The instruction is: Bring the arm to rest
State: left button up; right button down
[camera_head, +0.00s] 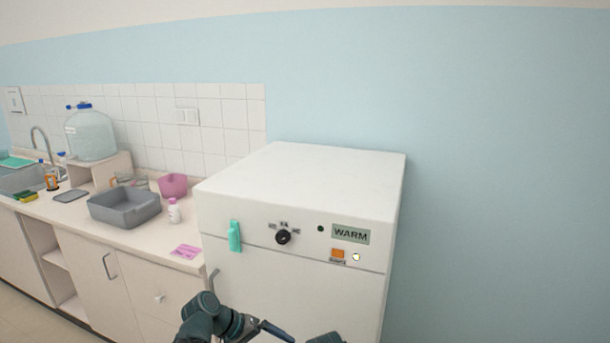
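A dark teal arm of mine, which I take to be the left (215,318), shows at the bottom edge, in front of the lower part of the white cabinet (300,178) marked WARM. A thin blue-grey piece of it points right and down; the fingertips cannot be made out, so I cannot tell whether its gripper is open or shut. Another small dark part of mine peeks in at the bottom edge, further right. I cannot tell which arm it belongs to. No right gripper can be made out.
The cabinet has a black knob (283,237), an orange switch (338,254) and a teal clip (234,236). Left of it, a counter holds a grey tub (124,205), a pink container (173,185), a small white bottle (174,211) and a large water jug (91,133). The right is bare wall.

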pick_arm(q)
jog(key=s+d+f+m+g+y, duration=0.1)
jog(key=s+f+m+y, duration=0.1)
jog(key=s+y, duration=0.3)
jog(key=s+d+f+m+g+y, duration=0.1)
jog(key=s+f+m+y, duration=0.2)
jog(key=s, duration=0.6)
jog(key=shift+s+d+f+m+y, duration=0.25)
jog(key=shift+f+m+y, duration=0.1)
jog(key=shift+y, duration=0.55)
jog(key=shift+a, duration=0.1)
